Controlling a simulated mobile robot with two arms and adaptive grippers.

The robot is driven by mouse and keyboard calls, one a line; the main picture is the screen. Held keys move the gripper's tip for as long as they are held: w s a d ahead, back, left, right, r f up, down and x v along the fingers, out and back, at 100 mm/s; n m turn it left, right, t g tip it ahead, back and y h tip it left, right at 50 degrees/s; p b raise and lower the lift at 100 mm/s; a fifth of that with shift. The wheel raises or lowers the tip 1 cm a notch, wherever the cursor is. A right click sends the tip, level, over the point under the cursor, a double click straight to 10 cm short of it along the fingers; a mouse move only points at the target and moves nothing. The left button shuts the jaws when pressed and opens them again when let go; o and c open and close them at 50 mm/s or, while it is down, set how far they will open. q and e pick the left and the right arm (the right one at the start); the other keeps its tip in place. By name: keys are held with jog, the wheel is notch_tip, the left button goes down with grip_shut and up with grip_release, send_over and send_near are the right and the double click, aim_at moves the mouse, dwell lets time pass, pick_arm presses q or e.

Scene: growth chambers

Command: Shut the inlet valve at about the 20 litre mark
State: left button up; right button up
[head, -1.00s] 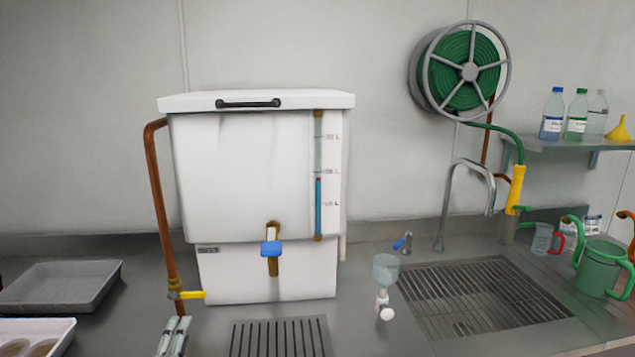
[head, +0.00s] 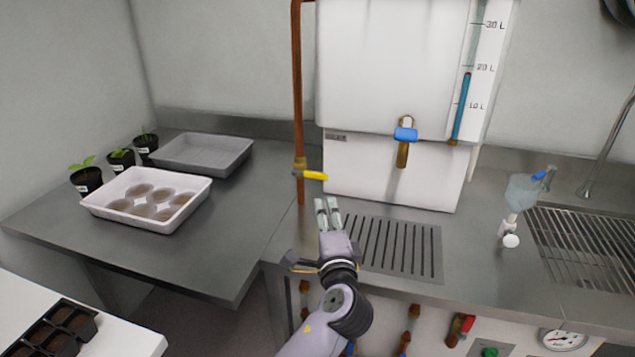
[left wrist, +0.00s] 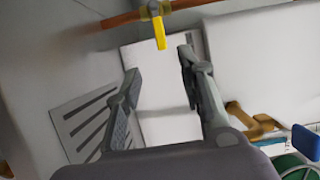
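The inlet valve's yellow lever (head: 313,176) sits on the copper pipe (head: 298,110) left of the white tank (head: 385,65). The lever lies crosswise to the pipe; it also shows in the left wrist view (left wrist: 159,33). In the tank's sight gauge (head: 462,108), the blue column tops out just below the 20 L mark. My left gripper (head: 328,206) is just below the lever in the head view. In the left wrist view, its fingers (left wrist: 158,66) are spread and empty, with the lever beyond the gap between their tips. My right gripper is not in view.
A blue-handled outlet tap (head: 405,135) is on the tank's front, above a drain grate (head: 395,245). A flask-like vessel (head: 521,195) stands by the sink. A white tray (head: 145,225), grey tray (head: 203,154) and potted seedlings are on the left bench.

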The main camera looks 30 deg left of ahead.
aim_at(317, 177)
pick_arm(q)
jog(key=p+x, duration=0.1)
jog(key=x, duration=1.6)
jog(key=shift+p, duration=0.4)
jog(key=shift+f, duration=0.1)
grip_shut()
